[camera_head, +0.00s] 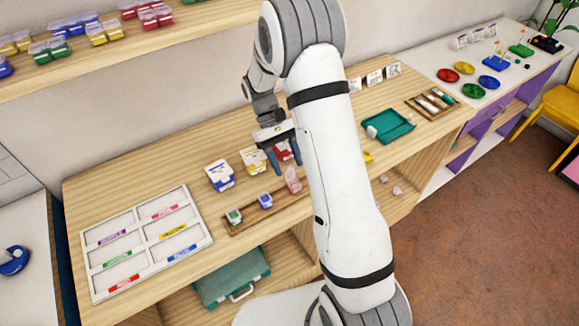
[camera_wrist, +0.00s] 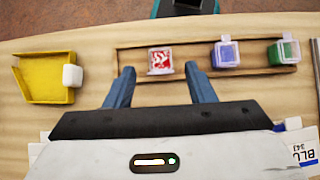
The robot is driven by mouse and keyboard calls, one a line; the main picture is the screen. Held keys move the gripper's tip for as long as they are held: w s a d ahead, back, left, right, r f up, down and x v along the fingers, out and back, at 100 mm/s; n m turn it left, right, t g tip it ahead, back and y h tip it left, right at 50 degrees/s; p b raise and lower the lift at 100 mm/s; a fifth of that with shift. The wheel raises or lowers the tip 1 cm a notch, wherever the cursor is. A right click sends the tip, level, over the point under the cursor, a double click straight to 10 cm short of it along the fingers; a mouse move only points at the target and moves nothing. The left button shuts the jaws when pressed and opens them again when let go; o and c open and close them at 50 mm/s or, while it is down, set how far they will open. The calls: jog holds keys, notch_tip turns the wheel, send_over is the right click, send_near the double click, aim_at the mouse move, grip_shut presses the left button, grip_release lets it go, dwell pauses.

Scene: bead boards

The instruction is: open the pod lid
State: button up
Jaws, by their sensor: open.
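A small red pod (camera_wrist: 160,58) with a white pattern stands in a wooden tray (camera_wrist: 140,82) in the wrist view. A pale ledge shows along its lower edge. Its pinkish, see-through body also shows in the head view (camera_head: 293,181). I cannot tell whether its lid is shut or partly raised. My gripper (camera_wrist: 158,70) is open, with its blue fingertips to the left and right of the red pod in the picture, apart from it. In the head view my gripper (camera_head: 285,158) hangs above the back of the tray, empty.
A blue pod (camera_wrist: 227,53) and a green pod (camera_wrist: 285,50) share the tray. A yellow scoop-like tray (camera_wrist: 42,80) lies to the left. In the head view, printed boxes (camera_head: 220,176) stand behind the tray, and a white sorting frame (camera_head: 148,240) lies left.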

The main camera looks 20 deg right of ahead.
jog(key=v, duration=0.5)
jog(key=shift+w+a+r+b, duration=0.1)
jog(key=shift+w+r+b, duration=0.2)
jog(key=shift+b, duration=0.1)
